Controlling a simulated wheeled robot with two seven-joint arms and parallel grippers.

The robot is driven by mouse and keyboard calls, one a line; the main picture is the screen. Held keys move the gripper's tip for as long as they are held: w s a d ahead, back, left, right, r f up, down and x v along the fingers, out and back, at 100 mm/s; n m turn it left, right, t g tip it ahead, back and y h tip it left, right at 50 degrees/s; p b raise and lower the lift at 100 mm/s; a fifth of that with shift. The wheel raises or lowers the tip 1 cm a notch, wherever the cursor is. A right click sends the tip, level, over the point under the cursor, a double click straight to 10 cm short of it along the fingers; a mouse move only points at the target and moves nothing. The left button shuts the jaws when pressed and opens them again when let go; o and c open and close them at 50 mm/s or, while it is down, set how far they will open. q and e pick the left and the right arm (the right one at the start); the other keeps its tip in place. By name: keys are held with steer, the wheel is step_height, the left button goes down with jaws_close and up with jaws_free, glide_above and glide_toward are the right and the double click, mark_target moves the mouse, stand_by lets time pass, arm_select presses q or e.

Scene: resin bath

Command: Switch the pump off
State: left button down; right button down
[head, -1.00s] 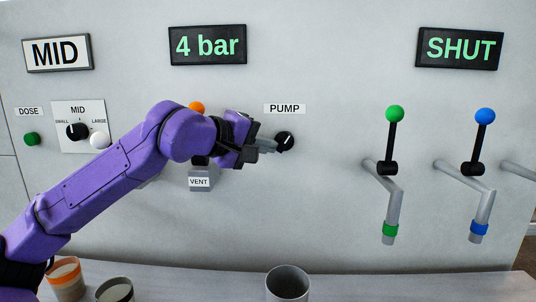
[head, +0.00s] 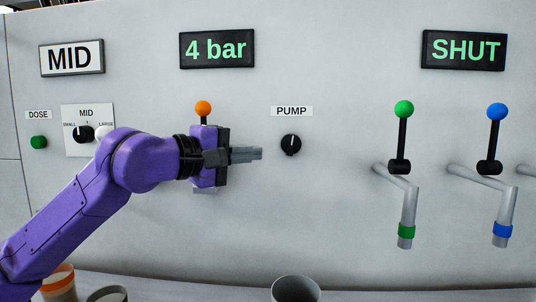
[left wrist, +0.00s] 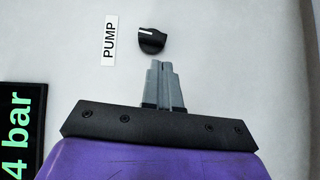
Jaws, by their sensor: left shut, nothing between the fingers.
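The pump knob (head: 291,145) is a black round knob with a white mark, on the grey panel under the PUMP label (head: 292,111). In the head view its mark points about straight up. My left gripper (head: 260,153) is shut and empty, left of the knob and apart from it. In the left wrist view the knob (left wrist: 151,40) sits just beyond my fingertips (left wrist: 166,64), with a gap between, and the PUMP label (left wrist: 109,41) is beside it. My right gripper is not in view.
An orange-topped lever (head: 203,108) stands behind my left wrist. Green (head: 404,110) and blue (head: 496,112) levers with spouts are to the right. A "4 bar" display (head: 217,47) hangs above. Cups stand below, one grey (head: 296,289). The panel around the knob is clear.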

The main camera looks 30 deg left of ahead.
arm_select(q)
steer(key=shift+b+v, duration=0.3)
steer(key=shift+v, duration=1.95)
